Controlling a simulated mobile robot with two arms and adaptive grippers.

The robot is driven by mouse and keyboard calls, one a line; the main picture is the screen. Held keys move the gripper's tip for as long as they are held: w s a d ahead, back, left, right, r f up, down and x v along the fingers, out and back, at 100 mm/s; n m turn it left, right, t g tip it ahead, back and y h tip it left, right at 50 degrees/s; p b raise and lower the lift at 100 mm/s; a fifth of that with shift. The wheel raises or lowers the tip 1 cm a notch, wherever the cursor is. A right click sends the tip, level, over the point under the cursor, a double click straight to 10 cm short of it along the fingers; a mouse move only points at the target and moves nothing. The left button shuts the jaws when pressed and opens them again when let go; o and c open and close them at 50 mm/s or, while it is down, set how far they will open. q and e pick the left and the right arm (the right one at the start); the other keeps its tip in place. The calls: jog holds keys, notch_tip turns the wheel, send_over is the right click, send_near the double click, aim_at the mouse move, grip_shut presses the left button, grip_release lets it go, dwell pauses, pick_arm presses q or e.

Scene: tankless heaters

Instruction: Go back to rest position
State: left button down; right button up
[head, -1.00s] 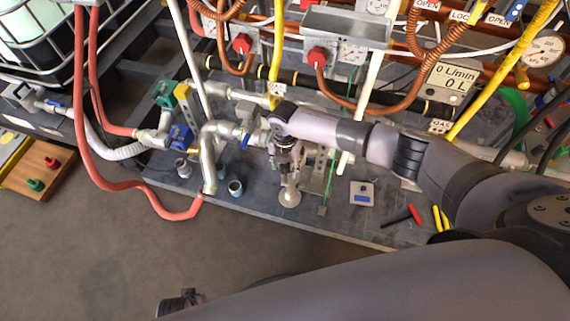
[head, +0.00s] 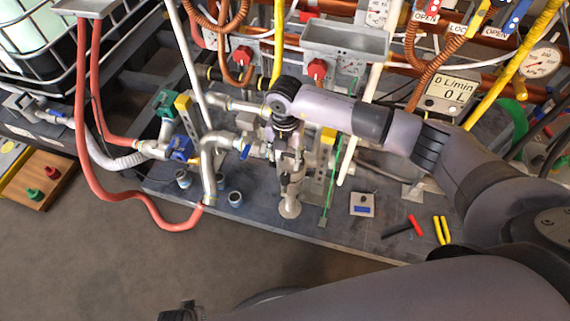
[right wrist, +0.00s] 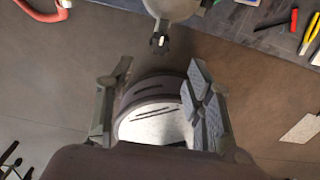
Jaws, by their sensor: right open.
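My right gripper (head: 287,172) hangs below the end of my right arm, which reaches in from the right of the head view. It points down in front of the pipework, above a round pipe flange (head: 290,208). In the right wrist view its two fingers (right wrist: 158,80) are spread apart. No held object shows between them; a rounded dark body with a pale face appears there, probably part of me. My left gripper cannot be made out in the head view.
Metal pipes with a blue valve (head: 181,149) stand close to the right gripper. A red hose (head: 88,150) loops at left. A grey box (head: 362,204), red-handled tool (head: 404,227) and yellow pliers (head: 441,230) lie on the dark platform (head: 330,228). The floor (head: 110,250) in front is clear.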

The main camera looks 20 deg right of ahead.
jog(key=shift+r, duration=0.55)
